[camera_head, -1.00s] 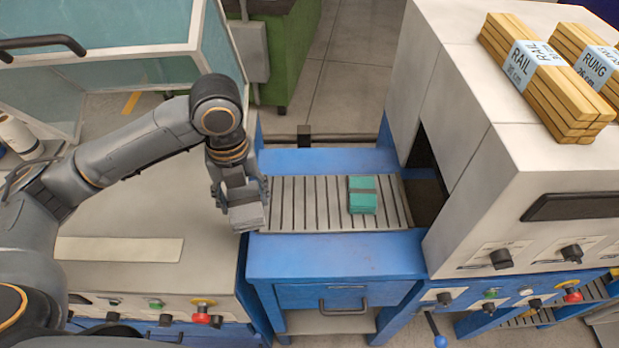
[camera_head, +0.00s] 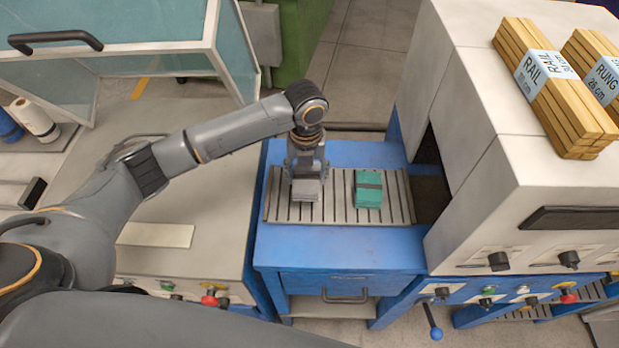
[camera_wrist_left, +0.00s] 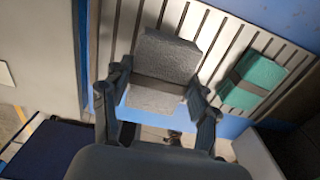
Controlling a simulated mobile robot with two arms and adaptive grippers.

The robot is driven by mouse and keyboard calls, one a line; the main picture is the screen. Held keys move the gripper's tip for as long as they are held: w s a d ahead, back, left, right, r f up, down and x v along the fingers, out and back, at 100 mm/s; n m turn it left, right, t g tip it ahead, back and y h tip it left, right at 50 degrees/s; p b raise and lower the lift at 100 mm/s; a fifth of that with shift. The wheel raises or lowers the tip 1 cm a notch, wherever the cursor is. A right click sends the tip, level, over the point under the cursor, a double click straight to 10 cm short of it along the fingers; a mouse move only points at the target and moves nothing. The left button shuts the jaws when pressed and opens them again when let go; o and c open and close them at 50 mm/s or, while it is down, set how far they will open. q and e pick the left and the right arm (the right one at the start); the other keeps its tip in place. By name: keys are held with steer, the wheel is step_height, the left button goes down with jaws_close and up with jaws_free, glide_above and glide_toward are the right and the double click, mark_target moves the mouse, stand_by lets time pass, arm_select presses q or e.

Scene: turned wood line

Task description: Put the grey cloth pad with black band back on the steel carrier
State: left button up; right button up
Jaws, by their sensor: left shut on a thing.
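The grey cloth pad (camera_head: 306,190) is in my left gripper (camera_head: 306,178), over the left part of the slatted steel carrier (camera_head: 335,208). In the left wrist view the grey pad (camera_wrist_left: 163,72) sits between the two fingers of my left gripper (camera_wrist_left: 158,100), with a dark band across it. The fingers are shut on its sides. I cannot tell whether the pad touches the slats. A green pad with a dark band (camera_head: 368,190) lies on the carrier to the right; it also shows in the left wrist view (camera_wrist_left: 252,82). My right gripper is not in view.
The carrier sits on a blue table (camera_head: 335,248). A white machine housing (camera_head: 520,160) with a dark opening stands at its right, with wood bundles (camera_head: 555,85) on top. A grey-topped bench (camera_head: 205,180) is at the left. Slats are free between the pads.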

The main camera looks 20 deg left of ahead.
mark_target(310, 174)
arm_select(q)
steer(key=shift+w+d+f, duration=0.25)
steer(key=shift+w+f, duration=0.05)
steer(key=shift+f, duration=0.2)
step_height(310, 174, down, 2)
steer(key=shift+f+p, duration=0.1)
steer(key=shift+p, duration=0.8)
steer(key=shift+f, duration=0.5)
steer(key=shift+f, duration=0.1)
steer(key=o, duration=1.1)
